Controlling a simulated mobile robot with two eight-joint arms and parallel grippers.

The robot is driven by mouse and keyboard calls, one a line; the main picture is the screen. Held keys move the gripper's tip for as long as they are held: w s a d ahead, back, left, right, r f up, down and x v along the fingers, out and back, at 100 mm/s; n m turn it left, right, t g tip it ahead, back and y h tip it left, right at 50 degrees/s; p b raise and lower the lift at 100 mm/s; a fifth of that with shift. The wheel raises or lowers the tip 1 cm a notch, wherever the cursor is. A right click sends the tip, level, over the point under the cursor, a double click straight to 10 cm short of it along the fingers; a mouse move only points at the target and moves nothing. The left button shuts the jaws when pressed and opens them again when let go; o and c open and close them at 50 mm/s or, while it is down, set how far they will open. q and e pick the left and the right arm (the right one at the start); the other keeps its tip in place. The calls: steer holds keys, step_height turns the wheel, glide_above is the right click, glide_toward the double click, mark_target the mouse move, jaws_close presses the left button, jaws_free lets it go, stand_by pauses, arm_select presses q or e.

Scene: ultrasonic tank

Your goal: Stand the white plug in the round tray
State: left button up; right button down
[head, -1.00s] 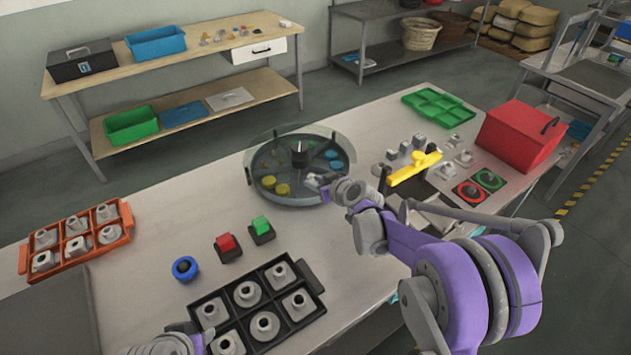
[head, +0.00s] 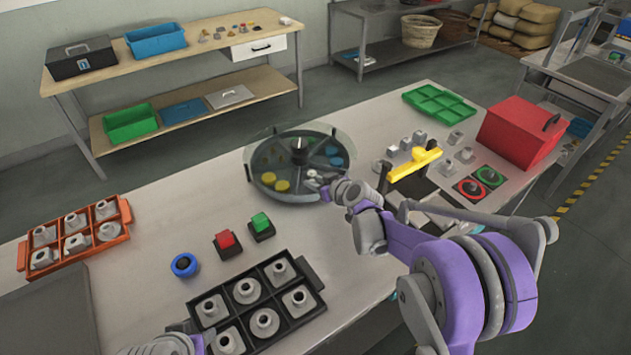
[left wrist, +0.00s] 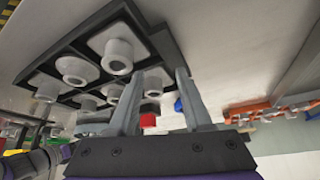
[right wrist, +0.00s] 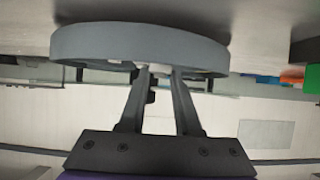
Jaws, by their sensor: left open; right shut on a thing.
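The round tray (head: 285,196) is a dark, divided dish with a black knob in the middle, behind a clear curved guard. Yellow discs (head: 282,186) and blue discs lie in its compartments. My right gripper (head: 314,180) is at the tray's near right part, shut on a small pale piece, likely the white plug (right wrist: 153,67). Most of the plug is hidden by the fingers and the tray wall, so I cannot tell whether it touches the tray floor. My left gripper (left wrist: 168,75) is open and empty, near the black tray of grey parts; the head view barely shows it.
The black parts tray (head: 318,308) is at the front, with red (head: 227,243) and green (head: 262,226) buttons behind it. An orange parts tray (head: 125,236) is at left. A yellow-handled fixture (head: 415,165), loose grey parts and a red box (head: 520,133) stand right of the round tray.

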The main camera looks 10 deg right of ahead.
steer(key=shift+f, duration=0.75)
stand_by(3.0)
steer(key=c, duration=0.5)
jaws_free()
